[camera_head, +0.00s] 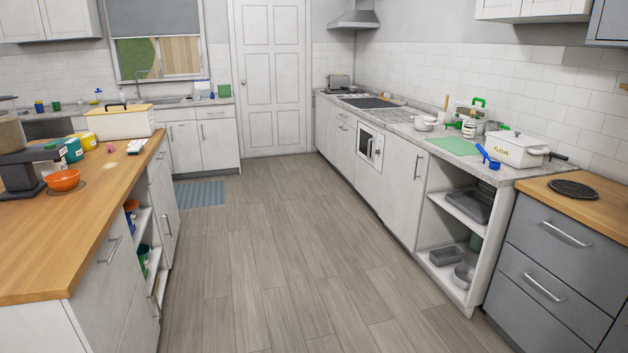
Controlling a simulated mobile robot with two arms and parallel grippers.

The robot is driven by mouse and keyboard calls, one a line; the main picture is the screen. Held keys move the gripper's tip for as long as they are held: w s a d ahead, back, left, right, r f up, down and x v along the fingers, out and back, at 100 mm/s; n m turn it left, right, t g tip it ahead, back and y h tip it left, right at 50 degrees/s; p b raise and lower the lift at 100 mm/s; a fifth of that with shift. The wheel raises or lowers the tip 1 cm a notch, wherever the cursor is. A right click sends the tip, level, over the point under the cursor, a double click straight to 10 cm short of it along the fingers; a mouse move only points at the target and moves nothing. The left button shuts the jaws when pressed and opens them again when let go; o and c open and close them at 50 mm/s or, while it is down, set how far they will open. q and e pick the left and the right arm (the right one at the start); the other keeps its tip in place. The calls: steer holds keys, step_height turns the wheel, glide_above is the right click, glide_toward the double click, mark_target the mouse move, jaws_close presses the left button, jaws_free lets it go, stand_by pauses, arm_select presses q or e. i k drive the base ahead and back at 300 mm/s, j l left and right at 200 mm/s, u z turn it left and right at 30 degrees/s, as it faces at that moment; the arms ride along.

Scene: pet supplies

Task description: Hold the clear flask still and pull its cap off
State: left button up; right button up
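I cannot make out a clear flask with a cap anywhere in the head view. A see-through container with brown contents (10,132) is cut off by the left edge of the view, above a dark stand. Neither of my grippers is in view.
A wooden-topped island (90,220) on the left bears an orange bowl (62,181) and a white bin (120,122). The right counter holds a white flour box (515,150) and a green mat (454,146). The wooden floor (290,250) between is clear.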

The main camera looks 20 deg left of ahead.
mark_target(99, 96)
steer(key=i+j+u, duration=0.25)
steer(key=i+u, duration=0.65)
steer(key=i, duration=2.2)
steer(key=i+u, duration=0.1)
steer(key=i, duration=0.8)
steer(key=i+u, duration=0.15)
steer(key=i, duration=0.75)
steer(key=i+l+u, duration=0.1)
steer(key=i, duration=0.75)
